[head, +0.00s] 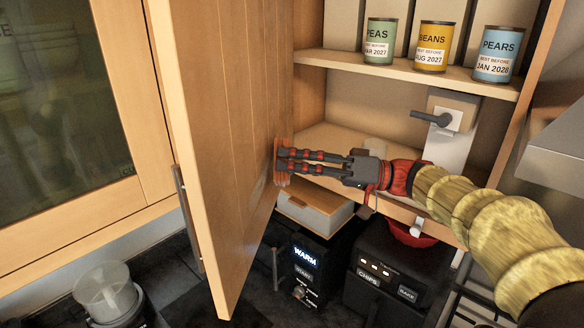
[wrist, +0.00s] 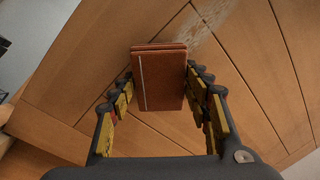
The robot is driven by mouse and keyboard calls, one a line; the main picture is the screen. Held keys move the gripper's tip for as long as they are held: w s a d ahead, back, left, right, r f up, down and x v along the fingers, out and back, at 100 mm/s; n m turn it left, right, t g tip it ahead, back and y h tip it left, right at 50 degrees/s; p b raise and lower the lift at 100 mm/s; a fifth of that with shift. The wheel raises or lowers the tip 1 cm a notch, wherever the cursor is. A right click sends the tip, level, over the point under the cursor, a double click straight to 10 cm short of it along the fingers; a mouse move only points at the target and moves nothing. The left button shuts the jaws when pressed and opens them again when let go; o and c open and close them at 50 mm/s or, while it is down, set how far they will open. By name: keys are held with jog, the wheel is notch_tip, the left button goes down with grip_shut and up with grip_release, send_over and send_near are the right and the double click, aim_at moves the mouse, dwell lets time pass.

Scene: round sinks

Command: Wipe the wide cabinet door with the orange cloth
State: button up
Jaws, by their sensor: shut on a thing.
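The wide cabinet door (head: 205,120) stands swung open, its wooden inner face toward my gripper. My gripper (head: 281,160) is shut on the orange cloth (head: 281,181), a folded pad at the fingertips. In the wrist view the cloth (wrist: 160,92) sits between the two fingers in front of the door's wood (wrist: 262,75). In the head view the cloth is at the door face, touching or very close; I cannot tell which. A pale, streaky smear (wrist: 213,22) shows on the door beyond the cloth, toward the upper right of the wrist view.
The open cabinet's shelf (head: 400,73) holds cans of peas (head: 379,42), beans (head: 432,47) and pears (head: 497,55). A dark grey lever on a plate (head: 437,117) is below. Black appliances (head: 392,270) stand beneath. A glass-fronted door (head: 55,95) is at left, a clear-bowled appliance (head: 105,292) below it.

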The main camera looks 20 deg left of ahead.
jog(key=shift+s+a+b, duration=0.1)
jog(key=shift+s+b, duration=0.05)
jog(key=shift+b, duration=0.2)
jog(key=shift+s+d+b, duration=0.35)
jog(key=shift+s+b, duration=0.5)
jog(key=shift+b, duration=0.05)
jog(key=shift+s+d+b, duration=0.35)
jog(key=shift+s+b, duration=0.5)
jog(key=s+b, duration=0.1)
jog(key=s+d+b, duration=0.1)
jog(key=b, duration=0.1)
jog(key=shift+s+f, duration=0.1)
jog(key=shift+s, duration=0.25)
jog(key=shift+s+d, duration=0.15)
jog(key=shift+s, duration=0.25)
jog(key=shift+s+d+b, duration=0.3)
jog(key=shift+s+b, duration=0.55)
jog(key=shift+b, duration=0.3)
jog(key=shift+s+d+b, duration=0.3)
jog(key=shift+s+b, duration=0.4)
jog(key=shift+s, duration=0.15)
jog(key=shift+s+d+b, duration=0.35)
jog(key=shift+s+b, duration=0.3)
jog(key=shift+s, duration=0.15)
jog(key=shift+s+d+b, duration=0.3)
jog(key=shift+s+b, duration=0.4)
jog(key=shift+s, duration=0.15)
